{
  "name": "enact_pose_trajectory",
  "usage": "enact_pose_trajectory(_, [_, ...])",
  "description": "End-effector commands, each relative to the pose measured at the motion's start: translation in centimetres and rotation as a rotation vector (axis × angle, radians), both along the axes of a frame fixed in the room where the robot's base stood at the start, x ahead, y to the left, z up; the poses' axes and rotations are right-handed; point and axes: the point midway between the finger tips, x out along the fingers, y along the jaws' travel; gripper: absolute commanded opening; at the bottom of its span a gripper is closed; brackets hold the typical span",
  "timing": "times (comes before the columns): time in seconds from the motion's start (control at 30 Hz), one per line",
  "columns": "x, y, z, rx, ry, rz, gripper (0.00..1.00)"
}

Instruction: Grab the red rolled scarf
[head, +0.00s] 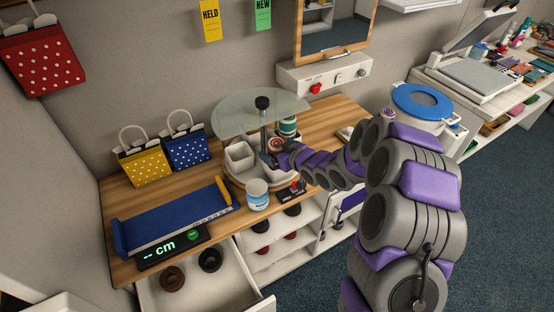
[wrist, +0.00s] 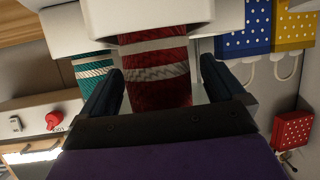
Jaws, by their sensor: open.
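The red rolled scarf with pale bands (wrist: 155,75) stands between the two dark fingers of my gripper (wrist: 160,72) in the wrist view. The fingers are apart, one on each side of it; I cannot tell whether either touches it. In the head view the scarf's rolled red and white end (head: 275,145) shows at the round stand, just beyond my gripper (head: 270,158), which is partly hidden there. The wrist view appears upside down, and pale holders cover one end of the scarf.
A teal rolled scarf (wrist: 92,68) stands close beside the red one. White cups (head: 240,157) and a glass disc (head: 255,108) crowd the stand. A white-blue jar (head: 257,194) is in front. A blue tray (head: 175,220) lies left, near an open drawer (head: 210,285).

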Motion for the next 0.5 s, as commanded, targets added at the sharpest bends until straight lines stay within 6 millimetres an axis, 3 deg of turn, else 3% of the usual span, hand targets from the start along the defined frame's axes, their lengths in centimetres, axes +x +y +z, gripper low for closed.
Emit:
enact_pose_trajectory(0.23, [0.09,0.04,0.01,0.0,0.0,-0.001,0.96])
enact_pose_trajectory(0.5, [0.08,0.03,0.0,0.001,0.001,0.0,0.7])
